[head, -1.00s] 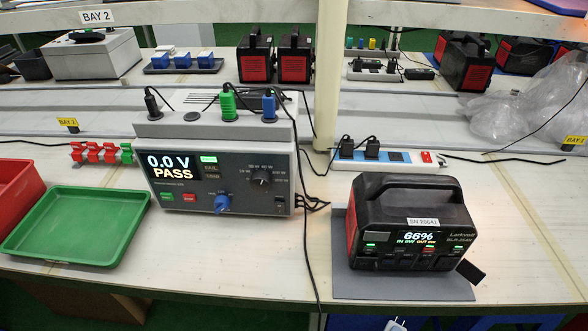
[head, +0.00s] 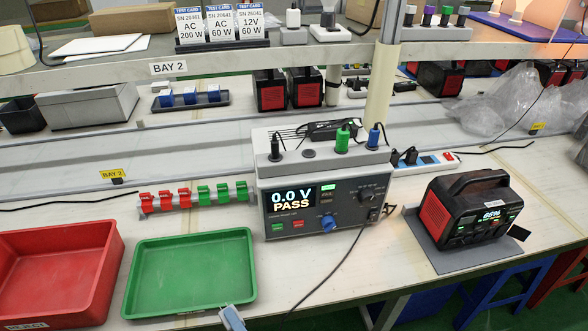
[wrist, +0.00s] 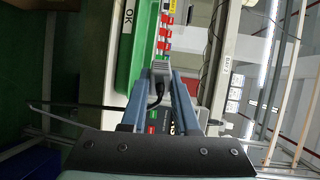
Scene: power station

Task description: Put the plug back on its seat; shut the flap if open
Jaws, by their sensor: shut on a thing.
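In the wrist view my gripper (wrist: 160,78) is shut on a grey plug (wrist: 160,66) with a black cable. In the head view only a blue-grey tip, apparently my gripper (head: 232,318), shows at the bottom edge, in front of the green tray. The plug's cable (head: 330,270) appears to run to the tester (head: 322,205), which reads 0.0 V PASS. On its top stand black, green and blue plugs and a bare round seat (head: 309,153). The power station (head: 465,210) stands on a grey mat at right. A small black flap (head: 519,233) sticks out open at its front right.
A green tray (head: 190,310) and a red bin (head: 60,310) stand at front left. A rack of red and green clips (head: 195,197) is behind them. A power strip (head: 430,160) lies behind the tester. A post (head: 379,95) and shelf (head: 290,55) stand behind.

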